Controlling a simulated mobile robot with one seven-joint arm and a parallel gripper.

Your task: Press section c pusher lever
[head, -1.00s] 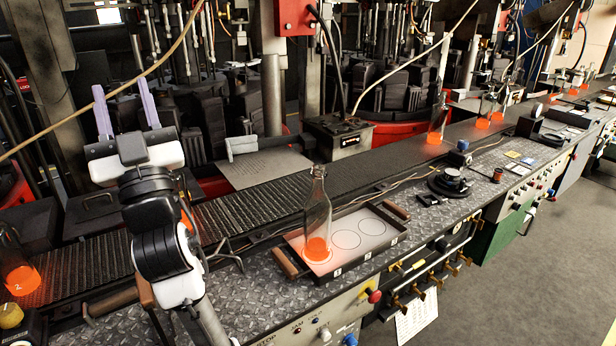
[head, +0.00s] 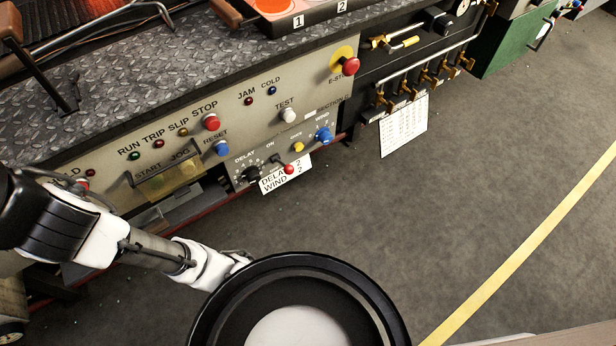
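The control panel (head: 100,160) carries a small plate whose print looks like "SECTION C" near its right end. A dark lever (head: 40,62) with a brown knob stands on the tread-plate deck at the upper left. I cannot read any label that marks it as the pusher lever. My arm (head: 160,252) enters from the left and runs low in front of the panel. My gripper is out of view, so its fingers are hidden from me.
A tray (head: 318,14) with numbers 1 and 2 sits on the deck (head: 160,80). The panel has a red stop button (head: 211,123), a blue reset button (head: 221,148) and a red E-stop (head: 350,66). Brass valves (head: 420,75) lie right. The grey floor (head: 480,180) is clear.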

